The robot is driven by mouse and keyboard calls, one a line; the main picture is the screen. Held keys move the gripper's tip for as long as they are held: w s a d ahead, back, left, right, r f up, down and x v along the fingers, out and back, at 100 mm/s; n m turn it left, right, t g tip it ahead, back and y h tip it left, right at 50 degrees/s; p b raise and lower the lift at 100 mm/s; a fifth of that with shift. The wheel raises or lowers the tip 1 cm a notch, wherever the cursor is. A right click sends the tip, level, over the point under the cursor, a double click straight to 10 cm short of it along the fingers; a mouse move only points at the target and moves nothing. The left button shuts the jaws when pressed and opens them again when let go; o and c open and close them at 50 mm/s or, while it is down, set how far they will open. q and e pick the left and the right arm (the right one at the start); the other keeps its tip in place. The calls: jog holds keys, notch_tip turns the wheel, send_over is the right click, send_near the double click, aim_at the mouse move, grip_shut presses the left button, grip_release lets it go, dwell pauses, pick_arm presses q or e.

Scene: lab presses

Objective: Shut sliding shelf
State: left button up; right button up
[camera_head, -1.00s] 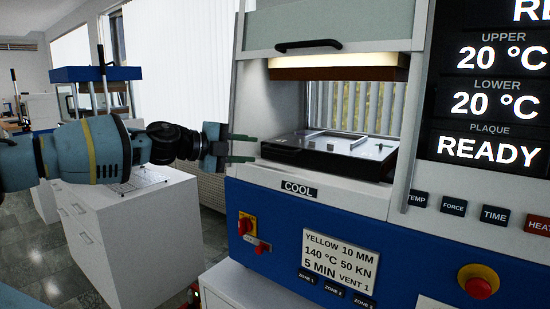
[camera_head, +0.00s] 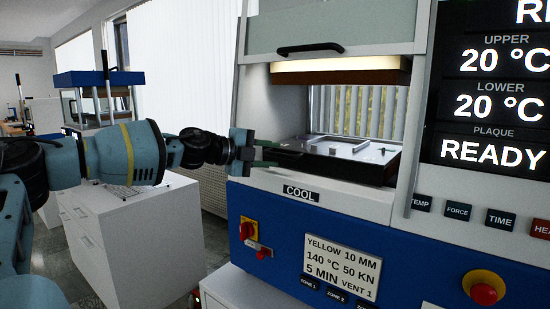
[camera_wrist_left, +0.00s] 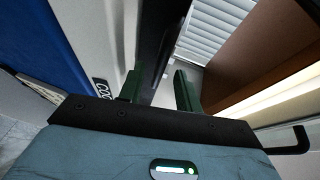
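The sliding shelf (camera_head: 345,165) is a dark slab with a pale, metallic top carrying small fittings. It sits in the press opening, above the white ledge marked COOL. My left gripper (camera_head: 264,154) is at the shelf's front left corner, with its green fingers overlapping that corner in the head view. Contact cannot be told. In the left wrist view the two fingers of my left gripper (camera_wrist_left: 158,88) stand apart, and a dark edge of the shelf (camera_wrist_left: 152,38) runs up beyond the gap. My right gripper is not in view.
A raised guard with a black handle (camera_head: 309,47) and a brown upper platen (camera_head: 345,76) hang above the shelf. Below are a red rotary switch (camera_head: 247,229) and an emergency button (camera_head: 483,288). A white cabinet (camera_head: 135,240) stands to the left.

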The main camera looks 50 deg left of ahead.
pick_arm(q)
jog(key=shift+x, duration=0.9)
grip_shut()
